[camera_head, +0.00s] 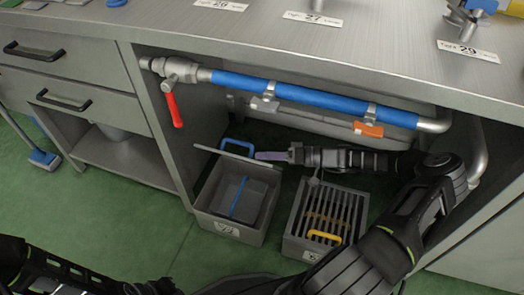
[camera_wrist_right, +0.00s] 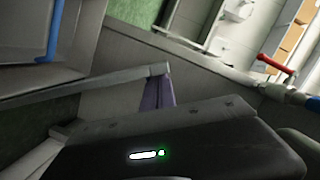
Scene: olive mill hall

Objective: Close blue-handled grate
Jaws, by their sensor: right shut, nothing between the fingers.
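The grate with the blue handle (camera_head: 238,146) is raised on the left grey box (camera_head: 205,190), its pale edge (camera_head: 222,153) seen nearly edge-on above the box's far side. The box's inside is open to view, with a blue strip (camera_head: 239,197) in it. My right gripper (camera_head: 262,156) is shut and empty, its purple fingers close to the right end of the grate. In the right wrist view the fingers (camera_wrist_right: 158,92) are beside the end of a grey bar (camera_wrist_right: 100,84); I cannot tell whether they touch. My left arm shows at the lower left, its gripper out of view.
A right box with a slatted grate and yellow handle (camera_head: 324,237) stands beside the left one, under my right arm. Above runs a blue pipe (camera_head: 315,97) with a red lever (camera_head: 173,104) and an orange tag (camera_head: 368,129). Green floor is clear at front left.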

